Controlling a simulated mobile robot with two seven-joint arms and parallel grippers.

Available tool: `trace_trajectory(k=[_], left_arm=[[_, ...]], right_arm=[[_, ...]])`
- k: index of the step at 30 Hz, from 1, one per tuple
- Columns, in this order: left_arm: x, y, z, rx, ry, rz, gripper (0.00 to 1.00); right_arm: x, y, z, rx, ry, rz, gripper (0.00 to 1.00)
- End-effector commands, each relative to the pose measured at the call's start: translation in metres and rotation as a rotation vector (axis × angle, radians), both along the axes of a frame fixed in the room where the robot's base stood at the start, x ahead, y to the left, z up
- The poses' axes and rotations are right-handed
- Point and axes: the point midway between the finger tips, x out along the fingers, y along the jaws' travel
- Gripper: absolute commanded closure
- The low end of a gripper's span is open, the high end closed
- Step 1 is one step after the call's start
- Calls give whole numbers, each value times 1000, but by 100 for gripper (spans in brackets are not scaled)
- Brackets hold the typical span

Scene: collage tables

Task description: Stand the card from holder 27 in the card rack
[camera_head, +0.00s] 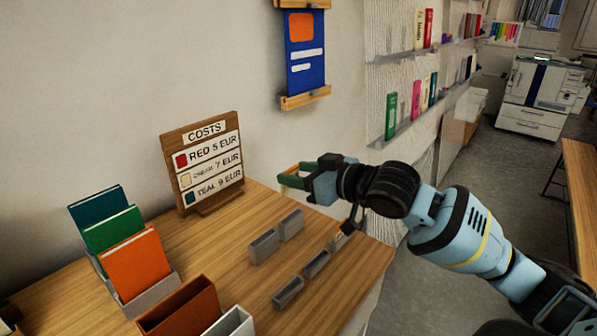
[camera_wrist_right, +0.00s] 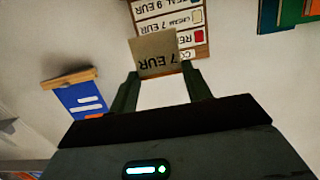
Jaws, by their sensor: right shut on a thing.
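My right gripper (camera_head: 288,178) is above the back part of the wooden table, to the right of the costs board. In the right wrist view the gripper (camera_wrist_right: 160,84) is shut on a beige card (camera_wrist_right: 154,54) printed "7 EUR", which appears upside down there. In the head view the card is hardly visible between the fingers. Several small grey slotted holders (camera_head: 263,246) stand on the table below the gripper. I can read no number on them, and I cannot tell which is holder 27 or the card rack. My left gripper is not in view.
A wooden costs board (camera_head: 202,162) stands near the wall. A grey stand (camera_head: 150,298) with teal, green and orange books is at left. A brown box (camera_head: 182,309) and a white box (camera_head: 232,322) are at the front. Bare tabletop lies between the board and the holders.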

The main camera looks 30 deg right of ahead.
Motion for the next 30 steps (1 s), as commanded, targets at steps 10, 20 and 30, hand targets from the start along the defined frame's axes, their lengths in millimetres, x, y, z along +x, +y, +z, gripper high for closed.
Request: trace_trajectory(k=[10, 20, 30], left_arm=[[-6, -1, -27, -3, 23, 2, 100], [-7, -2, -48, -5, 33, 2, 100], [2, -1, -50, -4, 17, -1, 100]], right_arm=[[0, 0, -32, 0, 3, 0, 72], [0, 0, -55, -1, 1, 1, 72], [0, 0, -59, -1, -3, 0, 72]])
